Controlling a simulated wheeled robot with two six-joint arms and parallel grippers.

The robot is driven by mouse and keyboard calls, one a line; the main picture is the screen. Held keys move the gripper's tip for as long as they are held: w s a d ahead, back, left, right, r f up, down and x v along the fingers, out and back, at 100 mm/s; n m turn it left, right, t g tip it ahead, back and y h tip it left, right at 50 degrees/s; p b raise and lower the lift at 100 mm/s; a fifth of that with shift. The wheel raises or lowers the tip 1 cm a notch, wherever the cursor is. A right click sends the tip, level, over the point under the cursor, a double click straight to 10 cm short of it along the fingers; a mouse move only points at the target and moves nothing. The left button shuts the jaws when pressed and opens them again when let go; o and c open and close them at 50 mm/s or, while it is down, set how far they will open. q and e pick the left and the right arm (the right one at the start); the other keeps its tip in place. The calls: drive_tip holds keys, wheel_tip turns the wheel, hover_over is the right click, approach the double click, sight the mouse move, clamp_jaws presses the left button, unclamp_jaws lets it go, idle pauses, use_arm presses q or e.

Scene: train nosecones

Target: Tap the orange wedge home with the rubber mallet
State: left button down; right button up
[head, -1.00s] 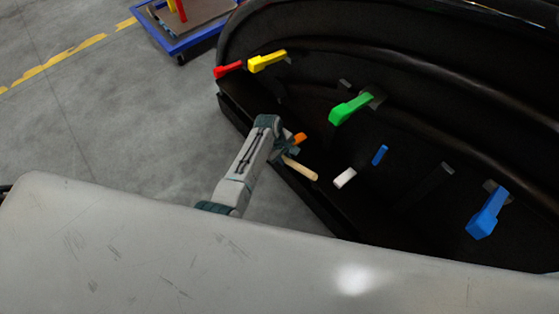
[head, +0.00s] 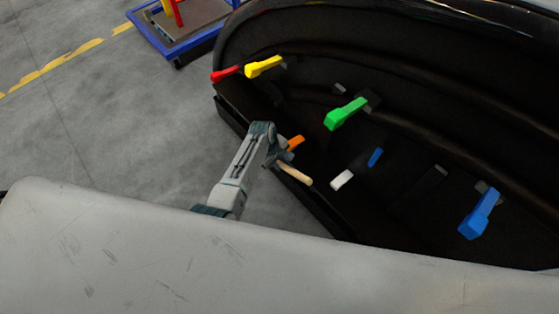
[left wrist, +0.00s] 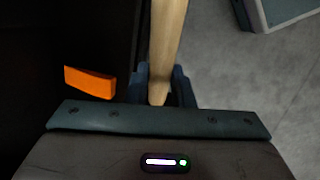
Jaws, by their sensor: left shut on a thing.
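The orange wedge (head: 295,142) sits at the left edge of the black nosecone, just beyond my left gripper. It also shows in the left wrist view (left wrist: 90,82), left of the jaws and apart from them. My left gripper (head: 280,160) is shut on a pale wooden handle (head: 296,174), which I take to be the mallet's. In the left wrist view the handle (left wrist: 166,45) runs up out of the picture between the blue fingers (left wrist: 163,88). The mallet's head is not visible in either view. My right gripper is not in view.
The black nosecone (head: 290,215) holds red (head: 226,74), yellow (head: 264,67), green (head: 345,114) and blue (head: 479,213) pieces, a small blue piece (head: 375,157) and a white block (head: 342,180). A blue-framed cart (head: 172,48) stands on the floor at the back left.

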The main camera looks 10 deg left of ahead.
use_arm(q)
drive_tip(key=shift+w+d+b, duration=0.25)
drive_tip(key=shift+w+b, duration=0.05)
drive_tip(key=shift+w, duration=0.1)
drive_tip(key=shift+w+d+b, duration=0.4)
drive_tip(key=shift+w+d, duration=0.25)
drive_tip(key=shift+w, duration=0.2)
drive_tip(key=shift+s+a+p, duration=0.45)
drive_tip(key=shift+s+p, duration=0.15)
drive_tip(key=shift+p, duration=0.1)
